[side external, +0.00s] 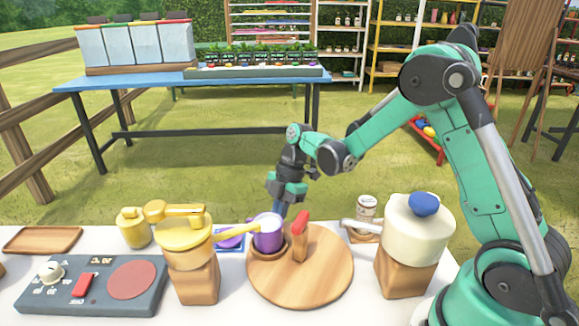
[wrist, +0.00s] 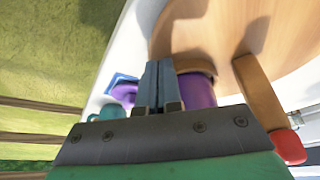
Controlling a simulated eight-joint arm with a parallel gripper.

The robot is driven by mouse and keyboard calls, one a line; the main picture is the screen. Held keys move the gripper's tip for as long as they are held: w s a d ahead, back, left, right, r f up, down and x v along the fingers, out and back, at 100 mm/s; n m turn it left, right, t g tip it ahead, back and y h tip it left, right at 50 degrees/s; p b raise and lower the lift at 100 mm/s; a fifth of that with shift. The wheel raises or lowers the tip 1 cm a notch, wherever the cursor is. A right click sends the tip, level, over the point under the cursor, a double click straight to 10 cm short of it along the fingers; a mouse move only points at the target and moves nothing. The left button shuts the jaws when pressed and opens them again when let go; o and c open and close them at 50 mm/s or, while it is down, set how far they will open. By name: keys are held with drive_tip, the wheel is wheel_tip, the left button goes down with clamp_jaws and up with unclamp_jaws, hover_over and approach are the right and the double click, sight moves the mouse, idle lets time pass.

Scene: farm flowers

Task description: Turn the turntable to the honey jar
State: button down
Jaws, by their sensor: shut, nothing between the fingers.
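The round wooden turntable (side external: 318,282) lies on the white table; its disc (wrist: 230,35) also shows in the wrist view. A wooden handle with a red end (side external: 300,230) stands up from it. A purple cup (side external: 268,238) sits in a wooden ring near its far left edge. My gripper (side external: 279,213) is shut and empty, pointing down just behind the cup. In the wrist view its fingers (wrist: 158,66) are beside the purple cup (wrist: 200,92); contact is unclear. A small labelled jar (side external: 367,208) stands behind right; I cannot tell whether it is the honey jar.
A yellow jar (side external: 134,230), a control panel (side external: 90,285) and a wooden tray (side external: 42,239) are farther left.

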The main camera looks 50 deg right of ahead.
sight(261, 224)
drive_tip(key=shift+w+a, duration=0.25)
drive_tip(key=shift+a, duration=1.85)
drive_tip(key=shift+w+d, duration=0.1)
